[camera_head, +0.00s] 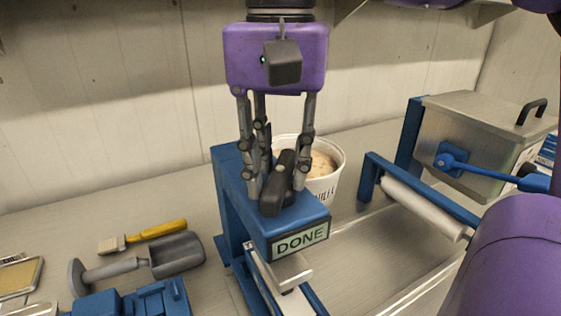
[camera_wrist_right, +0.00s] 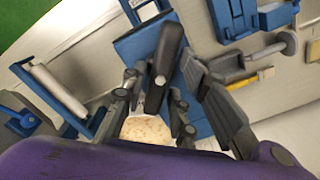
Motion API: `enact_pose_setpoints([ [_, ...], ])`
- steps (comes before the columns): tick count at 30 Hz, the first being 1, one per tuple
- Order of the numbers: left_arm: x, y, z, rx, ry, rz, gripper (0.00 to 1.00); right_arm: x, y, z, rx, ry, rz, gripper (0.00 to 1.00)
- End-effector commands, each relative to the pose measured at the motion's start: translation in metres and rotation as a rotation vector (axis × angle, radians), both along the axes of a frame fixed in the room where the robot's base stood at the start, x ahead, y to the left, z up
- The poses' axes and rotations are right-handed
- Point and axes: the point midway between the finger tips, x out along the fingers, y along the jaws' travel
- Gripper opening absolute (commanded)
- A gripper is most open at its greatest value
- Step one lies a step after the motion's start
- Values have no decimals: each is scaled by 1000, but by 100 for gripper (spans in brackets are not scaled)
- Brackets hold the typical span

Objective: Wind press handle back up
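The blue press (camera_head: 232,195) stands on the counter, with a small sign reading DONE (camera_head: 300,241) on its front. Its dark grey handle (camera_head: 283,175) lies across the top. It also shows in the right wrist view (camera_wrist_right: 168,58). My right gripper (camera_head: 276,190) points straight down over the press, its fingers on both sides of the handle. In the right wrist view (camera_wrist_right: 163,68) the fingers stand spread with narrow gaps beside the handle, so it looks open around it; contact is hard to make out. My left gripper is not in view.
A white tub (camera_head: 325,185) of pale mix stands close behind the press. A blue-framed roller (camera_head: 420,205) and a metal box with a blue lever (camera_head: 480,125) are at the right. A grey scoop (camera_head: 178,255) and a yellow-handled brush (camera_head: 145,236) lie at the left.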

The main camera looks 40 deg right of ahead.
Motion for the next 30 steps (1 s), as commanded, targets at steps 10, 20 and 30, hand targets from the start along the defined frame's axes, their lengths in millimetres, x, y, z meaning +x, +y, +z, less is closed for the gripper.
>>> enact_pose_setpoints([
  [10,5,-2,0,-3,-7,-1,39,0,0,0,0,2,-2,36],
  [20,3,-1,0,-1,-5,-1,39,0,0,51,0,-3,-4,36],
  [30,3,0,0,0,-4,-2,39,0,0,110,-1,1,-3,36],
])
